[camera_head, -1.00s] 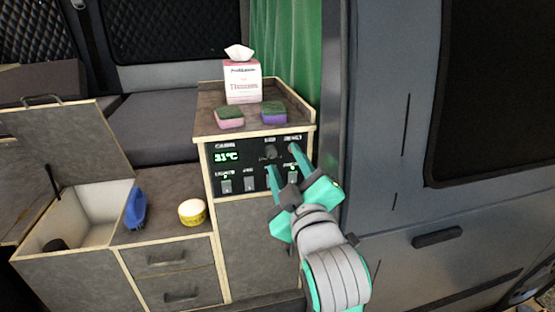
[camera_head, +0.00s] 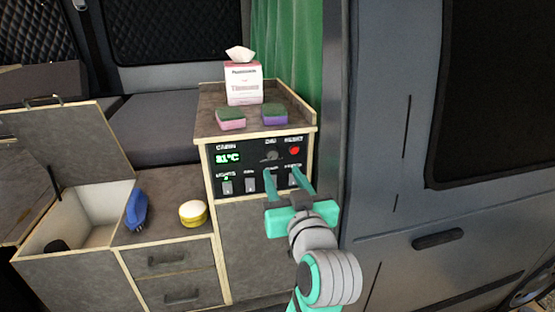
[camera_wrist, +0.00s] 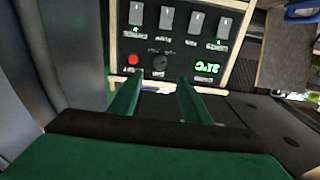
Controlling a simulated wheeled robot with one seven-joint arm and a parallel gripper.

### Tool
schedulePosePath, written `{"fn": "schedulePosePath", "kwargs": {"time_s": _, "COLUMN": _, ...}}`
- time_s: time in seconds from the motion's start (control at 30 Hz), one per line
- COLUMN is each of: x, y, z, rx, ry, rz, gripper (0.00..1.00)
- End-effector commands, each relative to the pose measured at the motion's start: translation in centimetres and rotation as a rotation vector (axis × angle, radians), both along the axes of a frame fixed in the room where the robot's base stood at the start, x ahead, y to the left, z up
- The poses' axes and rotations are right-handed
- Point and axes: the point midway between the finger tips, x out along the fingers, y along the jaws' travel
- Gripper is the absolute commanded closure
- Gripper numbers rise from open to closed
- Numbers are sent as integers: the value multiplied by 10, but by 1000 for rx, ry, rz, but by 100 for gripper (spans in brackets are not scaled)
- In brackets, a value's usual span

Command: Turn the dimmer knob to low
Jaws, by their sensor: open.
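The round dark dimmer knob (camera_head: 272,155) is on the black control panel (camera_head: 240,148), left of a red button (camera_head: 294,150). Its pointer setting is too small to read. The knob (camera_wrist: 159,62) also shows in the wrist view, which sees the panel upside down. My gripper (camera_head: 283,171) is open and empty, its two green fingers pointing at the panel just below the knob and red button. In the wrist view the fingertips (camera_wrist: 160,78) lie apart on either side of the knob's line, with the knob clear of them.
A green display (camera_head: 228,158) and several rocker switches (camera_head: 227,187) share the panel. A tissue box (camera_head: 243,85) and two sponges (camera_head: 231,119) stand on the cabinet top. A blue brush (camera_head: 136,210) and yellow tub (camera_head: 193,212) sit lower left. The van door flanks the right.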

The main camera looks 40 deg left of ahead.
Motion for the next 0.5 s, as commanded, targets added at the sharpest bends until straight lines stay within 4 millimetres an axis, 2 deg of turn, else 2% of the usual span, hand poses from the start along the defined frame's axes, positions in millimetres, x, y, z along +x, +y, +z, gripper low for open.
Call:
{"fn": "schedulePosePath", "kwargs": {"time_s": 0.3, "x": 36, "y": 44, "z": 1, "rx": 0, "ry": 0, "rz": 3, "gripper": 57}}
{"fn": "schedulePosePath", "kwargs": {"time_s": 0.5, "x": 51, "y": 61, "z": 0, "rx": -1, "ry": -1, "rz": 1, "gripper": 57}}
